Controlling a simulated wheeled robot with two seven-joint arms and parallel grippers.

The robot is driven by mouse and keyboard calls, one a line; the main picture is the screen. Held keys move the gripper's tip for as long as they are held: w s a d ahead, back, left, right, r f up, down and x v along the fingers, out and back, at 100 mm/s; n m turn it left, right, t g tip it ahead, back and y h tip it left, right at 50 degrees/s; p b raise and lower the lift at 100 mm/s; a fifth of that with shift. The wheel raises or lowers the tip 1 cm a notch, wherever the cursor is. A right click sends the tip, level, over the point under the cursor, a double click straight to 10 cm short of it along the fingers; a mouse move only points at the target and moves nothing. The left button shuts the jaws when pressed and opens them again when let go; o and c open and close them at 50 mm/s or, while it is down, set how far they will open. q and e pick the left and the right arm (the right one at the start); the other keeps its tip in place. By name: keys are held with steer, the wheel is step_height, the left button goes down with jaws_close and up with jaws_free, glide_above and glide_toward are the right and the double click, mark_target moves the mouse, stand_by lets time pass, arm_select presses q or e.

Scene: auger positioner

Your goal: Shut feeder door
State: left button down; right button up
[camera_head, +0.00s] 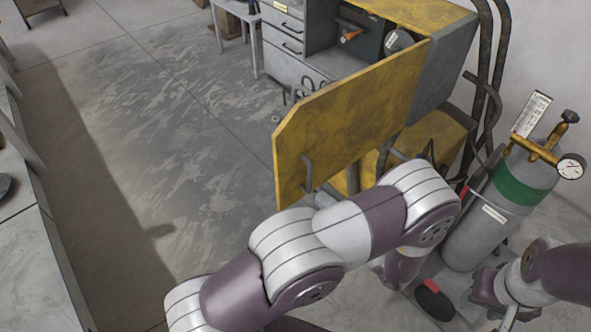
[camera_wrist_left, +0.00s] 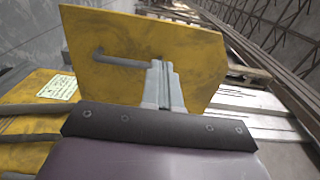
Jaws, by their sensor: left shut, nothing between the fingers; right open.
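The yellow feeder door (camera_head: 350,115) stands open, swung out from the grey and yellow cabinet. Its grey bar handle (camera_head: 306,172) is near the door's lower left edge. In the left wrist view the door (camera_wrist_left: 190,48) fills the upper middle, with the handle (camera_wrist_left: 118,61) across it. My left gripper (camera_wrist_left: 163,68) is shut and empty in front of the door, its fingertips close to the handle's right end; I cannot tell whether they touch. My right gripper (camera_head: 503,308) is open at the lower right, partly cut off.
A gas cylinder (camera_head: 480,235) with a green band and gauge stands right of the door. Thick hoses (camera_head: 488,90) run beside the cabinet (camera_head: 445,80). A drawer unit (camera_head: 285,45) stands behind the door. Open floor (camera_head: 180,130) lies to the left.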

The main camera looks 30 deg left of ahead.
mark_target(287, 166)
arm_select(q)
steer(key=p+x, duration=0.4)
steer(key=x, duration=0.6)
steer(key=shift+r, duration=0.15)
steer(key=shift+w+a, duration=0.2)
steer(key=shift+a, duration=0.3)
